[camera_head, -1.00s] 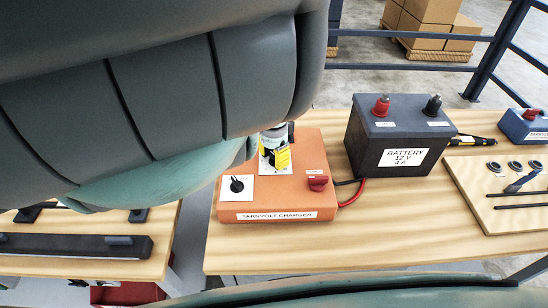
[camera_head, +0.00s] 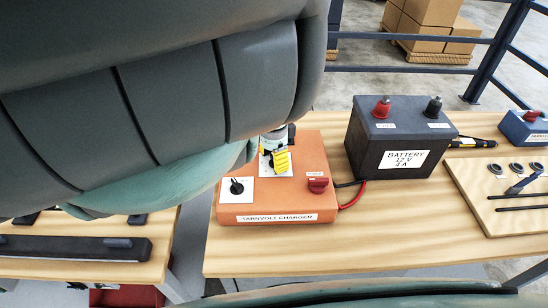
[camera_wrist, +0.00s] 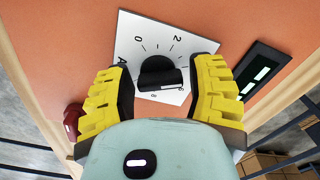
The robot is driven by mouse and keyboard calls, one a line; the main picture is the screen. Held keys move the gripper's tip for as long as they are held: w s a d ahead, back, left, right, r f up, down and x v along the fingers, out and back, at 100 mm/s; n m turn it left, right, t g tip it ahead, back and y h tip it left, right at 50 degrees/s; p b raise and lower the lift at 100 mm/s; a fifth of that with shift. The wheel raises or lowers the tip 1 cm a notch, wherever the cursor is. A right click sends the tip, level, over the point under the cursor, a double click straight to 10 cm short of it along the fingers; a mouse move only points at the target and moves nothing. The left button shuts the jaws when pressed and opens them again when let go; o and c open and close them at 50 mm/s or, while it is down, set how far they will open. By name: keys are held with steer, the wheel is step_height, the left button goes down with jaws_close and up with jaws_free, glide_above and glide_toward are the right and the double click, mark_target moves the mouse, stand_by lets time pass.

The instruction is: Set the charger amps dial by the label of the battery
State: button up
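The orange charger (camera_head: 285,205), labelled TARNVOLT CHARGER, sits on the wooden bench. Its amps dial (camera_wrist: 158,75) is a black knob on a white plate (camera_wrist: 140,28) marked A, with numbers including 0 and 2; the exact setting is hard to read. My gripper (camera_wrist: 162,85) is over the dial, its two yellow fingers either side of the knob with gaps showing, so it is open. In the head view my gripper (camera_head: 280,160) hides most of this dial. The dark battery (camera_head: 365,150) stands right of the charger; its label (camera_head: 403,159) reads BATTERY 12 V 4 A.
A second black knob (camera_head: 237,187) on a white plate and a red knob (camera_head: 317,184) flank the dial on the charger. A dark display (camera_wrist: 258,72) shows beside the dial. Red and black cables run between charger and battery. A board with tools (camera_head: 470,185) lies at the right.

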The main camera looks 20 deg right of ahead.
steer(key=o, duration=0.3)
steer(key=shift+r, duration=0.1)
step_height(320, 180, up, 6)
steer(key=shift+w+r, duration=0.1)
steer(key=shift+w, duration=0.05)
steer(key=shift+r, duration=0.55)
stand_by(0.4)
